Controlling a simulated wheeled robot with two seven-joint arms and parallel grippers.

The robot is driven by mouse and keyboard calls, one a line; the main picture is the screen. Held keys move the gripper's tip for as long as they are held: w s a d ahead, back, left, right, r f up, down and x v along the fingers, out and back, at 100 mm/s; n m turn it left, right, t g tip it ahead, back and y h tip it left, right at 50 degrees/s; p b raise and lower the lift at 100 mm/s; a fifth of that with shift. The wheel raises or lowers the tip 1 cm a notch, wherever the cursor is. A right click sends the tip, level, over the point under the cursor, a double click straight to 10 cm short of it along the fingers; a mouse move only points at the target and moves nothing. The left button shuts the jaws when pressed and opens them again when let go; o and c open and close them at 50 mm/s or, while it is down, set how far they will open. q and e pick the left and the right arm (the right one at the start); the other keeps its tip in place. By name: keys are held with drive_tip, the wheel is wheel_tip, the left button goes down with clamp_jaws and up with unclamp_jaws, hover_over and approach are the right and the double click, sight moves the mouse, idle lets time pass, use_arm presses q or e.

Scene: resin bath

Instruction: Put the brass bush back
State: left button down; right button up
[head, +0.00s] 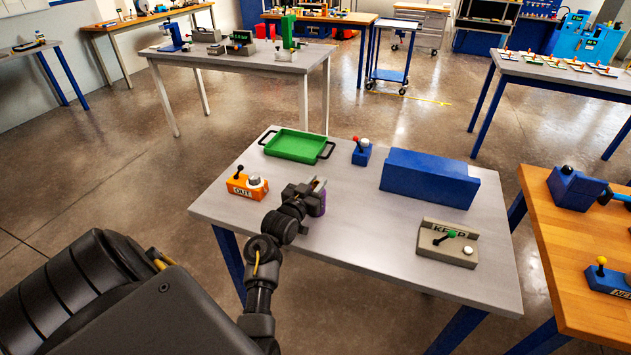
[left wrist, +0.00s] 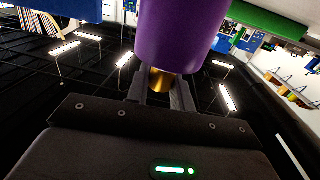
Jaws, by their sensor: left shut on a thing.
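The brass bush (left wrist: 161,82) shows as a short gold piece between the two fingers in the left wrist view. A large purple cylinder (left wrist: 178,35) adjoins it in the picture and may hide part of it; I cannot tell whether the two touch. My left gripper (head: 318,184) is shut on the bush above the grey table. The bush is not clear in the head view. My right gripper is out of view.
The table's middle is clear. A wooden table (head: 560,250) stands at right.

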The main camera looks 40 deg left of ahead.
use_arm(q)
drive_tip(key=shift+f, duration=0.2)
drive_tip(key=c, duration=1.2)
unclamp_jaws()
drive_tip(key=shift+f+b, duration=0.1)
drive_tip(key=shift+b, duration=0.3)
drive_tip(key=shift+s, duration=0.4)
drive_tip(key=b+v, duration=0.2)
drive_tip(key=v, duration=0.8)
drive_tip(key=shift+b, duration=0.35)
